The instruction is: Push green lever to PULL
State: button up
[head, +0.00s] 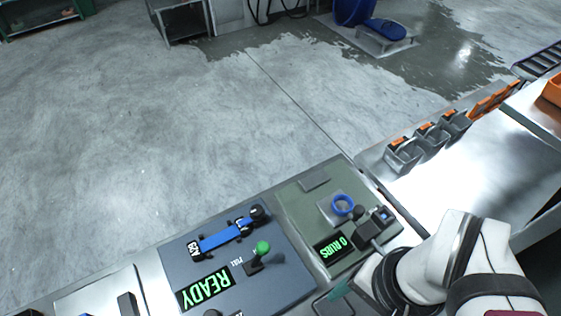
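The green lever (263,248) is a green ball knob on a short stem rising from a dark base on the blue-grey panel (286,284). The PULL label (238,262) is just left of it; I cannot tell which position the lever is in. A lit READY display (204,290) is at lower left. My white arm enters from the lower right. The dark, partly hidden end with a teal piece, apparently my gripper (341,291), is right of the lever and apart from it. Its fingers are not clear.
Grey bins (403,157) stand farther right. Open floor lies beyond the bench.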

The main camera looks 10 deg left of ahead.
jog(key=w, duration=0.2)
jog(key=w+a+r, duration=0.1)
jog(key=shift+w+r+g, duration=0.1)
jog(key=shift+w+g, duration=0.05)
jog(key=shift+g, duration=0.15)
jog(key=c, duration=0.5)
jog(key=shift+m+g+y, duration=0.3)
jog(key=shift+g+y, duration=0.1)
jog(key=shift+g, duration=0.3)
jog(key=w+a, duration=0.1)
jog(key=w, duration=0.1)
jog(key=w+a, duration=0.1)
jog(key=w, duration=0.2)
jog(key=w+a, duration=0.1)
jog(key=w, duration=0.2)
jog(key=shift+a+r, duration=0.1)
jog(key=shift+a, duration=0.1)
jog(key=c, duration=0.5)
jog(key=shift+m+g, duration=0.3)
jog(key=shift+g, duration=0.6)
jog(key=w+a+f, duration=0.1)
jog(key=w+a, duration=0.1)
jog(key=w, duration=0.1)
jog(key=w+a+f, duration=0.2)
jog(key=w, duration=0.1)
jog(key=w+a+f, duration=0.2)
jog(key=w, duration=0.1)
jog(key=shift+f, duration=0.1)
grip_shut()
